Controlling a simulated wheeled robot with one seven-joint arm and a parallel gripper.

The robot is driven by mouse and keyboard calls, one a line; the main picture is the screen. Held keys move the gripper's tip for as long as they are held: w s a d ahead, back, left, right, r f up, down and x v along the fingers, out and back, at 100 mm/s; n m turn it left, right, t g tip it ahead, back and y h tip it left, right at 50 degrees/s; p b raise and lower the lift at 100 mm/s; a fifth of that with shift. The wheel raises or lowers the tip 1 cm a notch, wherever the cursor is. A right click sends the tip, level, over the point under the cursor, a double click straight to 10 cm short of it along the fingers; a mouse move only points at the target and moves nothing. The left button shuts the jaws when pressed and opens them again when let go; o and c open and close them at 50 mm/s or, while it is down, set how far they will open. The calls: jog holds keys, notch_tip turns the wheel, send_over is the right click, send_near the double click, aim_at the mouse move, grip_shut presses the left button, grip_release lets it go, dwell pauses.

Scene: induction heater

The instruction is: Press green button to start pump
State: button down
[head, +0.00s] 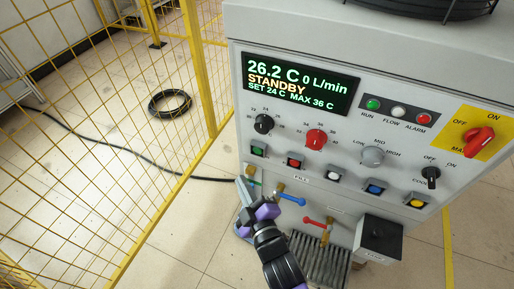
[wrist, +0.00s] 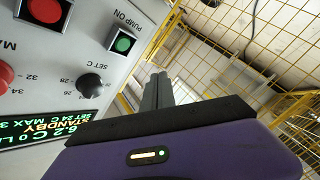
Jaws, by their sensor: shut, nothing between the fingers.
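The green button (head: 258,150) is a square push button at the left end of the button row on the machine's front panel. In the wrist view the green button (wrist: 122,43) sits under the label PUMP ON, with the picture upside down. My gripper (head: 241,184) is below the green button in the head view, apart from it. In the wrist view my gripper's fingers (wrist: 157,88) are shut and empty, to the right of the button. The display (head: 303,83) reads 26.2 C, 0 L/min, STANDBY, SET 24 C, MAX 36 C.
A red button (head: 295,160) is right of the green one, with white, blue and yellow buttons beyond. Black (head: 264,124) and red (head: 316,139) knobs are above. A blue-handled valve (head: 291,199) is near my gripper. A yellow mesh fence (head: 100,130) stands left.

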aim_at(258, 150)
jog(key=w+d+p, duration=0.2)
jog(key=w+p, duration=0.5)
jog(key=p, duration=0.2)
jog(key=shift+d, duration=0.35)
jog(key=shift+w, duration=0.1)
jog(key=shift+w, duration=0.15)
dwell(1.7)
jog(key=shift+w+d, duration=0.1)
jog(key=shift+w, duration=0.2)
jog(key=shift+w+d, duration=0.2)
jog(key=shift+w, duration=0.25)
dwell(0.7)
dwell(0.3)
jog(key=shift+s+a, duration=0.3)
jog(key=shift+s, duration=0.55)
